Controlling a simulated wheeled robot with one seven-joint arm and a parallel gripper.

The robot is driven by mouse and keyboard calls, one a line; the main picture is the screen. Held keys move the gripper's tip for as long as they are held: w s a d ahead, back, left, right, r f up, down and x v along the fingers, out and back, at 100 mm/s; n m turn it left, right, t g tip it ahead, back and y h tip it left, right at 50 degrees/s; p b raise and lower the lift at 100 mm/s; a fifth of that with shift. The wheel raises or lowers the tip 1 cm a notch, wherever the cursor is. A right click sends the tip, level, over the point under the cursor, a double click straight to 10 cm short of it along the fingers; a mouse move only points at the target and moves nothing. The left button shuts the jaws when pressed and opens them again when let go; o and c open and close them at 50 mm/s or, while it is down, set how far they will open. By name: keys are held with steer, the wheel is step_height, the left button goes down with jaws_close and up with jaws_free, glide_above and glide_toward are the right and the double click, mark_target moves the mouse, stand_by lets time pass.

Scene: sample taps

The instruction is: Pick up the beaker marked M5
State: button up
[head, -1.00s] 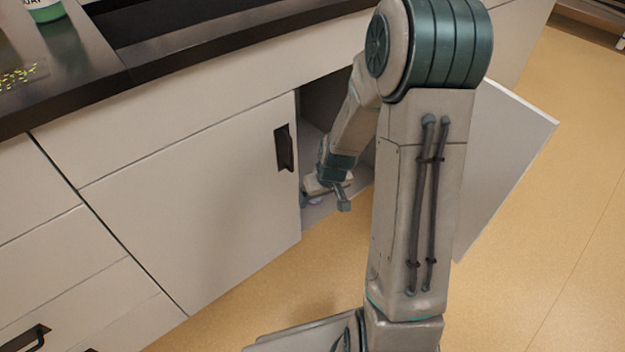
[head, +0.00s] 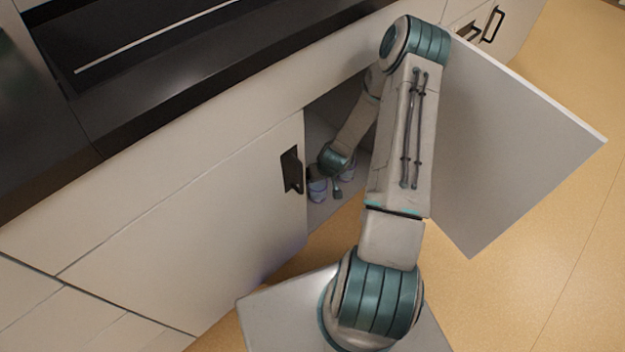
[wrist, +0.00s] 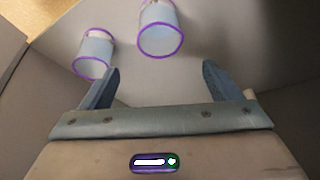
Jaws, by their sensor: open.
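Two clear beakers with purple rims stand inside the open cabinet. In the wrist view, one beaker (wrist: 158,28) is ahead of my gripper (wrist: 160,82), between the lines of its fingers but beyond the tips. The other beaker (wrist: 94,52) is just outside the left finger. My gripper (head: 325,188) is open and empty. No M5 marking is readable on either beaker.
The cabinet's right door (head: 510,140) stands wide open beside my arm. The closed left door (head: 190,220) with a black handle (head: 291,170) borders the opening. Floor (head: 540,240) is clear at right.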

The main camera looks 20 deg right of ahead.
steer(key=b, duration=0.3)
glide_toward(317, 186)
steer(key=shift+w+a+f, duration=0.25)
steer(key=shift+a+f, duration=0.1)
steer(key=shift+f, duration=0.1)
steer(key=b+x, duration=0.2)
steer(key=x, duration=0.1)
steer(key=b+x, duration=0.1)
steer(key=x, duration=0.1)
steer(key=shift+s+f, duration=0.2)
steer(key=shift+s, duration=0.05)
steer(key=shift+r, duration=0.1)
steer(key=c, duration=1.1)
